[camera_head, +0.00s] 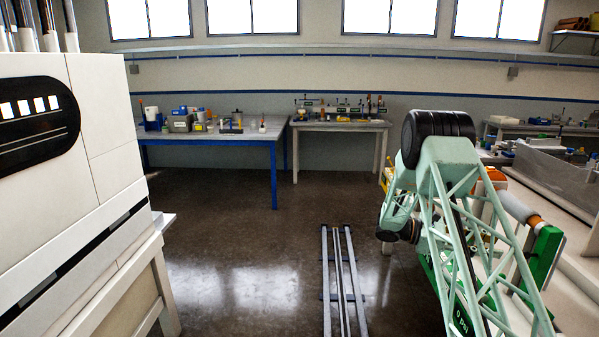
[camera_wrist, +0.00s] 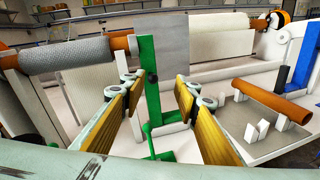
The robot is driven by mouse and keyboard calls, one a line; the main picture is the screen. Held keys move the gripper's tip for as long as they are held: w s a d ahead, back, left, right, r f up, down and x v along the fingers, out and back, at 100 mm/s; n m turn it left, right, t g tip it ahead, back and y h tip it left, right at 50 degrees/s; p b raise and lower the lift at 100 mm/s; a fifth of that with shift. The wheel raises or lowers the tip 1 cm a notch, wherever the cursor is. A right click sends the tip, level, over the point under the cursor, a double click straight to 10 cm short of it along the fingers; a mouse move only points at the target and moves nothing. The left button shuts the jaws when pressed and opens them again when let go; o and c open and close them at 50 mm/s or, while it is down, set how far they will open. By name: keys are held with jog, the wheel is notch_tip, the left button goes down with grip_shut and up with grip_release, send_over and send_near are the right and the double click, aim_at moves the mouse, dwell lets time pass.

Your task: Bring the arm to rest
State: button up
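My arm, a pale green lattice with a black joint, stands at the right of the head view, folded over beside a bench. In the wrist view my gripper (camera_wrist: 158,88) is open, its two yellow-padded fingers apart with nothing clasped between them. Beyond and between the fingers stands a green upright bracket (camera_wrist: 148,85) in front of a hanging grey sheet (camera_wrist: 161,45). I cannot tell whether the fingers touch the bracket. My gripper cannot be made out clearly in the head view, where the arm covers much of that area.
A grey roll (camera_wrist: 78,52) on an orange-brown core lies left of the fingers. A brown tube (camera_wrist: 272,102) rests at right. A large white machine (camera_head: 70,190) fills the head view's left. Floor rails (camera_head: 341,285) run up the middle. A blue-legged table (camera_head: 215,138) stands behind, with open floor before it.

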jog(key=s+a+r+m+t+y, duration=0.1)
jog(key=s+a+r+m+y, duration=0.25)
jog(key=s+a+r, duration=0.6)
jog(key=s+a+r+m+t+y, duration=0.1)
jog(key=s+a+r+m+y, duration=0.25)
jog(key=s+a+r, duration=0.6)
jog(key=s+a+r+m+t+y, duration=0.2)
jog(key=s+a+t+y, duration=0.1)
jog(key=s+a, duration=0.9)
jog(key=s+a+r+m+t+y, duration=0.2)
jog(key=s+a+t+y, duration=0.2)
jog(key=s+a, duration=0.9)
jog(key=s+y, duration=0.2)
jog(key=s, duration=0.5)
jog(key=shift+m+t, duration=0.3)
jog(key=shift+a+r, duration=0.1)
